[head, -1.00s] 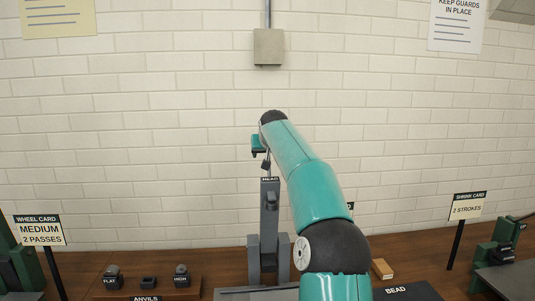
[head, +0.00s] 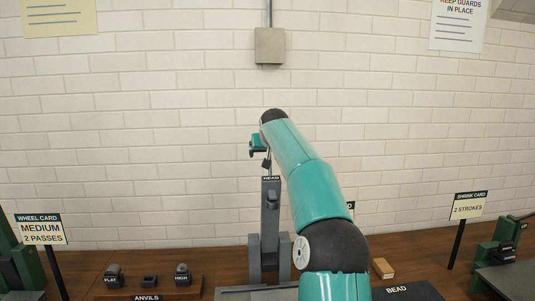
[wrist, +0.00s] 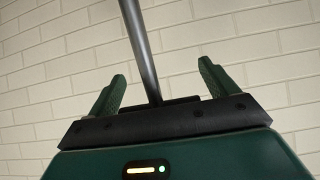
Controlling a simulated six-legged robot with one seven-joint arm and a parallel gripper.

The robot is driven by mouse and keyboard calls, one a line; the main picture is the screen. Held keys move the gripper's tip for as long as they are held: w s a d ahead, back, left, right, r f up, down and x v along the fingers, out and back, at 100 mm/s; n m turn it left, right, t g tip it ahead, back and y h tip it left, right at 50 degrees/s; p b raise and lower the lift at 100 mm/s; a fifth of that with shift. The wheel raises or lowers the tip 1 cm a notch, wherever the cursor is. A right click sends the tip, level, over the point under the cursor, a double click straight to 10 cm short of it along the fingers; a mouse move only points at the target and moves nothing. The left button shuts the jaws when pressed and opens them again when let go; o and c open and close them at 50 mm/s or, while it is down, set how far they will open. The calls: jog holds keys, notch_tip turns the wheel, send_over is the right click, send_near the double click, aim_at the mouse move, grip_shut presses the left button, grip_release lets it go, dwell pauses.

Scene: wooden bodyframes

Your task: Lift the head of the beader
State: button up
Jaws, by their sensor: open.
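The beader (head: 270,225) is a grey upright machine on the bench, with a small plate reading HEAD (head: 271,179) at its top. A thin rod (head: 266,165) shows above the head, below my gripper (head: 258,148). In the wrist view my gripper (wrist: 162,72) is open, its two green fingers spread wide. A grey metal rod (wrist: 139,40) runs down between them to the palm, nearer the left finger. The fingers are not closed on it. Whether the rod touches the palm is unclear. My arm hides part of the beader's right side.
An anvils tray (head: 190,286) with several small dark blocks is at left. A BEAD plate (head: 408,291) and a small wooden block (head: 382,268) are at right. Card signs (head: 40,229) (head: 468,205) stand at both sides. The white brick wall (head: 150,130) is behind.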

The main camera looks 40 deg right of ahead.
jog(key=v, duration=1.3)
jog(key=shift+s+r, duration=0.25)
jog(key=shift+s, duration=0.1)
jog(key=shift+a, duration=0.1)
jog(key=s+a+f+n+g+y, duration=0.15)
jog(key=s+a+f, duration=0.3)
jog(key=a, duration=0.75)
jog(key=s+a+f+n+y, duration=0.15)
jog(key=s+a+f, duration=0.3)
jog(key=a, duration=0.75)
jog(key=s+a+f+n+g+y, duration=0.1)
jog(key=s+a+f, duration=0.4)
jog(key=s+f, duration=0.4)
jog(key=s+a+f+n+g+y, duration=0.1)
jog(key=s+a+f+n, duration=0.1)
jog(key=s+a+f, duration=0.4)
jog(key=s+f, duration=0.4)
jog(key=s, duration=0.2)
jog(key=shift+s+a, duration=0.35)
jog(key=shift+s, duration=0.05)
